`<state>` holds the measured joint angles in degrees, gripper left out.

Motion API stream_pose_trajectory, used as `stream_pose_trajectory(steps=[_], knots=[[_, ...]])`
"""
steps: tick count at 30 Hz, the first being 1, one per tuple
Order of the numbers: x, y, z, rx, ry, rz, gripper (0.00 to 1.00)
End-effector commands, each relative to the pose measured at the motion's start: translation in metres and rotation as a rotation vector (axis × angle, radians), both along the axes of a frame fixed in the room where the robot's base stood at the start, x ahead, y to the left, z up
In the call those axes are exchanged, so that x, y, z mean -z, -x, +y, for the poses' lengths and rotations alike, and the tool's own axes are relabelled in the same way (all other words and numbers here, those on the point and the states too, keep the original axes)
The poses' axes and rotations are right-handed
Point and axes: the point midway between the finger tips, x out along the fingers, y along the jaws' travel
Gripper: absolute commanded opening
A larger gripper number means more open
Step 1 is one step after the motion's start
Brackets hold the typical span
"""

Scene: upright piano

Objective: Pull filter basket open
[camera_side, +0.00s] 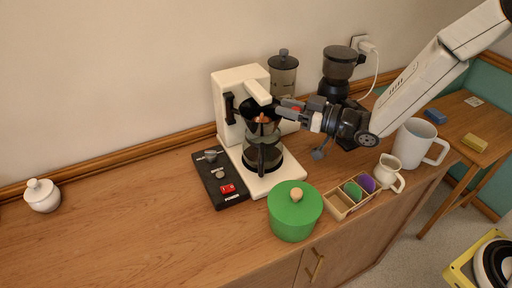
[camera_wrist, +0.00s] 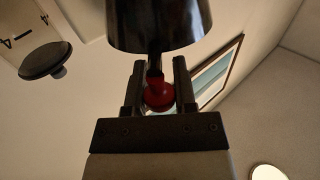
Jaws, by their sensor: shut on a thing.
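The white coffee maker (camera_side: 226,88) stands on the wooden cabinet top against the wall. Its dark filter basket (camera_side: 252,107) sits under the top arm and above the glass carafe (camera_side: 264,155), partly hidden. My gripper (camera_side: 284,108) reaches in from the right at basket height. In the wrist view, my gripper (camera_wrist: 159,88) has a finger on each side of a red knob (camera_wrist: 158,97), shut on it. The knob joins by a dark stem to the black, cone-shaped basket (camera_wrist: 158,25). How far the basket stands out is hard to tell.
A canister (camera_side: 283,72) and a dark grinder (camera_side: 340,65) stand behind. A white mug (camera_side: 411,145) is at right.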

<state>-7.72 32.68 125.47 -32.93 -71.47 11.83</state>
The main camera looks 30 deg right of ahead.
Motion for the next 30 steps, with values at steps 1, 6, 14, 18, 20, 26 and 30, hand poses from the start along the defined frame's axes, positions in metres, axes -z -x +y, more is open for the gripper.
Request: stream_pose_trajectory(steps=[1,6,14,18,20,26,30], knots=[[-0.002,0.001,0.005,0.009,-0.001,-0.004,0.00],[-0.002,0.005,0.011,0.061,-0.001,-0.006,0.00],[-0.003,0.010,0.022,0.136,-0.002,-0.008,0.00],[-0.003,0.013,0.027,0.175,-0.002,-0.010,0.00],[-0.004,0.014,0.029,0.193,-0.002,-0.010,0.00],[-0.004,0.017,0.037,0.249,-0.002,-0.010,0.00],[-0.004,0.019,0.040,0.280,-0.002,-0.009,0.00]])
